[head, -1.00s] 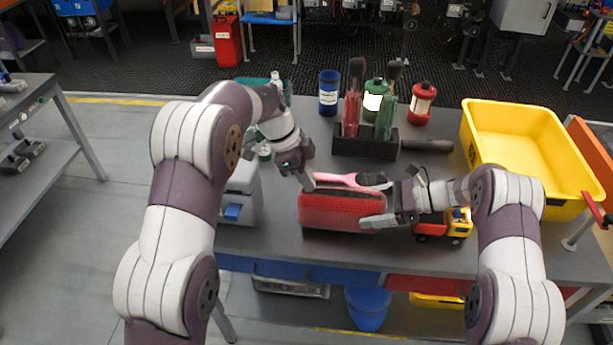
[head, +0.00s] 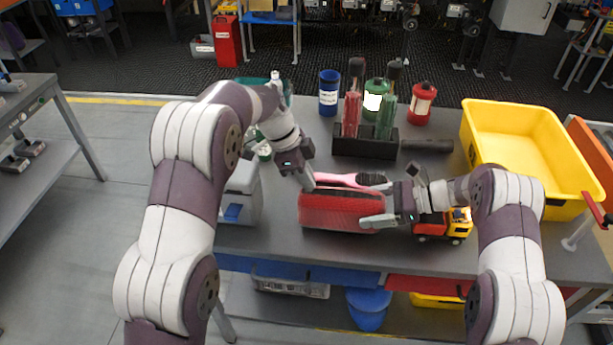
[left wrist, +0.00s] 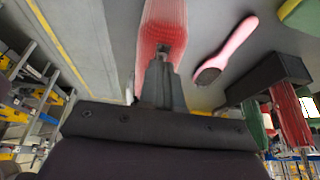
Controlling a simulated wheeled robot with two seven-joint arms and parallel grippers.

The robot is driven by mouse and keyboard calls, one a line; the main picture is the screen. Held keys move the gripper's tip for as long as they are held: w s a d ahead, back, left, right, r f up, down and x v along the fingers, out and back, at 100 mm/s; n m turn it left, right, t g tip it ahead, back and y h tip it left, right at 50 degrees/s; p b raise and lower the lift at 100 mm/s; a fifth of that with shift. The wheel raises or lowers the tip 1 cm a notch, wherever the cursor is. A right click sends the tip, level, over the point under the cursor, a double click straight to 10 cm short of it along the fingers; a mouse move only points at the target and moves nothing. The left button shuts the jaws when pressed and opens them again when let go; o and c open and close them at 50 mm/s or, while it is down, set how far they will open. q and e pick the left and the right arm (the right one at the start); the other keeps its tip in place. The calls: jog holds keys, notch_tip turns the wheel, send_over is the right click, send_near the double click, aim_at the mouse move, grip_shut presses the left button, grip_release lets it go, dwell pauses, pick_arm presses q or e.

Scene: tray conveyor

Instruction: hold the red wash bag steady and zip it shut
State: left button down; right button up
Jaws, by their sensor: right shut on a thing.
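The red wash bag (head: 340,209) lies lengthwise on the grey table, and its near side faces me in the head view. It also shows in the left wrist view (left wrist: 163,18), running away from the fingers. My left gripper (head: 308,184) points down at the bag's left end. In the left wrist view its fingers (left wrist: 162,55) are close together over the bag, with a small dark piece at the tips; whether they grip it is unclear. My right gripper (head: 376,219) is shut on the bag's right end. The zip is too small to make out.
A pink hairbrush (head: 345,179) lies just behind the bag. A toy truck (head: 443,227) sits close right, beside my right gripper. A yellow bin (head: 530,145) is at the right, a grey-white box (head: 240,194) at the left.

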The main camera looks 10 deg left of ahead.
pick_arm(q)
jog(key=shift+d, duration=0.1)
jog(key=d, duration=1.6)
jog(key=shift+r, duration=0.1)
pick_arm(e)
jog(key=shift+a, duration=0.1)
pick_arm(q)
jog(key=c, duration=1.7)
grip_release()
jog(key=o, duration=0.4)
jog(key=shift+a, duration=0.1)
